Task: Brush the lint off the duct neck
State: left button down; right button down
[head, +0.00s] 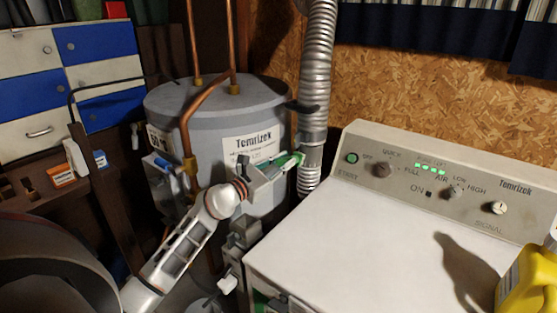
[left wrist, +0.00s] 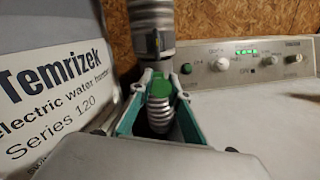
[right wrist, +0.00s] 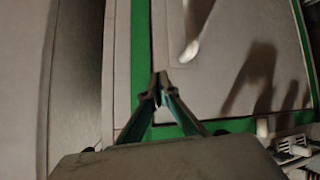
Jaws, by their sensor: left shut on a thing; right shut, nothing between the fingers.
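The duct neck (head: 308,180) is a pale ribbed tube below the silver duct (head: 316,70), between the water heater and the dryer. In the left wrist view the ribbed neck (left wrist: 158,112) shows between my fingers. My left gripper (head: 290,162) is beside the neck, shut on a small green thing (left wrist: 158,84), apparently the brush; its bristles are hard to make out. The green thing overlaps the upper neck, and contact cannot be told. No lint can be made out. My right gripper (right wrist: 158,88) is shut and empty, facing a green-edged pale panel (right wrist: 140,60).
The white dryer (head: 340,250) with its control panel fills the right, a yellow bottle (head: 530,280) on its top. The grey water heater (head: 215,110) and copper pipes (head: 188,120) stand close to my left arm. Blue and white drawers (head: 75,70) are at far left.

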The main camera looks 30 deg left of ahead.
pick_arm(q)
jog(key=d, duration=0.3)
jog(key=shift+s+d, duration=0.1)
jog(key=shift+d, duration=0.1)
jog(key=shift+a, duration=0.1)
jog(key=shift+a+b, duration=0.8)
jog(key=shift+a, duration=0.7)
jog(key=a, duration=0.1)
jog(key=a+b, duration=0.1)
jog(key=shift+w+a+b, duration=0.2)
jog(key=shift+a+b, duration=0.1)
jog(key=shift+a, duration=0.05)
